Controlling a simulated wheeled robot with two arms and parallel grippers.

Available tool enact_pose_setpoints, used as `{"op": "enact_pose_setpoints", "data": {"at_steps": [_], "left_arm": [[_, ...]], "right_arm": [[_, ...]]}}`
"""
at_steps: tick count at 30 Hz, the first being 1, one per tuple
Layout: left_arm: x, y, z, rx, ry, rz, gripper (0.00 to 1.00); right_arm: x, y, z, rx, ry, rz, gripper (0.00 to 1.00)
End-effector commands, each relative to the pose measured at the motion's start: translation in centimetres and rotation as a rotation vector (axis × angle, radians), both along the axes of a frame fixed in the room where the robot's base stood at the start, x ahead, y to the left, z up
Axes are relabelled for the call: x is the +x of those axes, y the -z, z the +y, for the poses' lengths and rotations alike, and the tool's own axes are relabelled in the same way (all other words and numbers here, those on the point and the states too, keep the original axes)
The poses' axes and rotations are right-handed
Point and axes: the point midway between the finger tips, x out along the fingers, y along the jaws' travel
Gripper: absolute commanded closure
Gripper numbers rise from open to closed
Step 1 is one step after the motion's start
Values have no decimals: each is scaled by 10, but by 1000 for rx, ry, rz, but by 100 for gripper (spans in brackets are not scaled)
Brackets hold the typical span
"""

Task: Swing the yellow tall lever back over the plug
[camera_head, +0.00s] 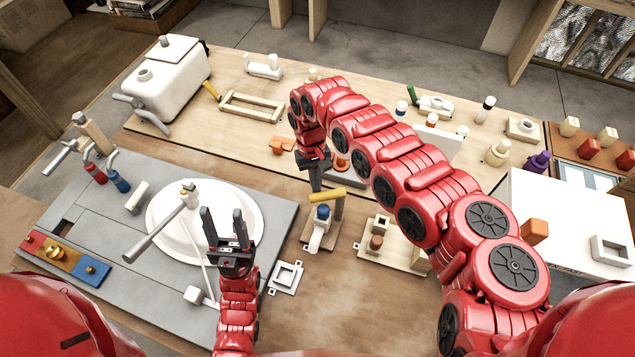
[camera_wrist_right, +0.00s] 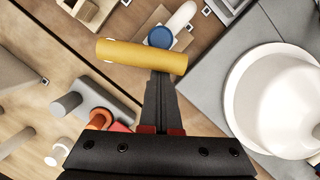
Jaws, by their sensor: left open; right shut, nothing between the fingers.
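The yellow lever (camera_head: 325,194) is a thick bar on top of a pale upright post on a small wooden base, right of the basin. The blue-topped plug (camera_head: 322,212) stands beside it on the same base, on the near side of the bar. In the right wrist view the yellow lever (camera_wrist_right: 141,56) lies between my fingertips and the blue plug top (camera_wrist_right: 160,37). My right gripper (camera_head: 317,187) is shut and empty, pointing down at the bar; I cannot tell whether it touches. My left gripper (camera_head: 222,221) is open and empty over the basin's right part.
The white round basin (camera_head: 165,222) and grey board (camera_head: 75,215) lie to the left. A white tank (camera_head: 168,85) stands at the back left. A square white frame (camera_head: 286,278) lies near the base. A wooden block base (camera_head: 390,250) sits to its right.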

Motion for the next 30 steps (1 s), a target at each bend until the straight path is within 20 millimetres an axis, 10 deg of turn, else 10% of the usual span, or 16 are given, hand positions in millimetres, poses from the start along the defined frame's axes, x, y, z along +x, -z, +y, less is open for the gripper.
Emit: {"op": "enact_pose_setpoints", "data": {"at_steps": [30], "left_arm": [[0, 5, 0, 0, 0, 0, 50]], "right_arm": [[-15, 0, 0, -2, -222, 2, 100]]}}
